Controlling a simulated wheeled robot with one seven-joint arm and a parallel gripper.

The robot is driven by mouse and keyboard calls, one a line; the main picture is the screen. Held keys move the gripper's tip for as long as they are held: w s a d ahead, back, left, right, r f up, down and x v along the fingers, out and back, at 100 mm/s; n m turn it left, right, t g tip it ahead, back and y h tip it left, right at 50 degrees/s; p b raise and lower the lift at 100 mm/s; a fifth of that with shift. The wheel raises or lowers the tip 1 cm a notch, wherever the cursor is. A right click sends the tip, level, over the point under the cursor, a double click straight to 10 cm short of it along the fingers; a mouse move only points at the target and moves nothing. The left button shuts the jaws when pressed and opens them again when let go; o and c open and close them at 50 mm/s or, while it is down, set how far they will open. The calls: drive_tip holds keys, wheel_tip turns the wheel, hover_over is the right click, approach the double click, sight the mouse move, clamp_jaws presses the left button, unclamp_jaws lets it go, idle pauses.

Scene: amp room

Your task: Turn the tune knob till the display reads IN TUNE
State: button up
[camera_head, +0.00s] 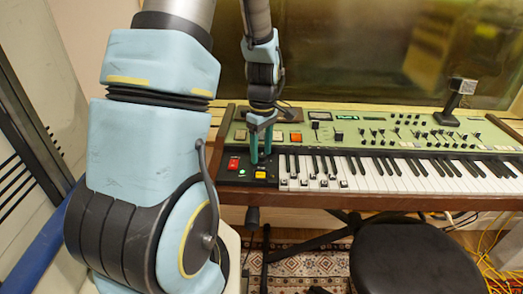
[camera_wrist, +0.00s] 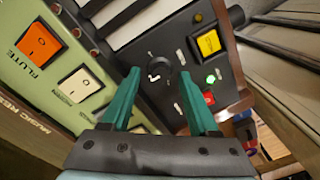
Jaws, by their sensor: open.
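The tune knob appears to be the round black knob (camera_wrist: 160,68) on the dark control panel in the wrist view, with white marks around it. My gripper (camera_wrist: 158,72) is open, its two teal fingers on either side of the knob in that view. I cannot tell whether they touch it or how high they are above the panel.
Near the knob are a yellow button (camera_wrist: 208,43), a green light (camera_wrist: 211,79) and a red switch (camera_wrist: 209,98). An orange rocker switch (camera_wrist: 37,42) is marked FLUTE. The piano keys (camera_head: 400,172) run right. A black stool (camera_head: 415,262) stands in front.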

drive_tip(key=shift+f, duration=0.2)
drive_tip(key=shift+c, duration=0.3)
clamp_jaws()
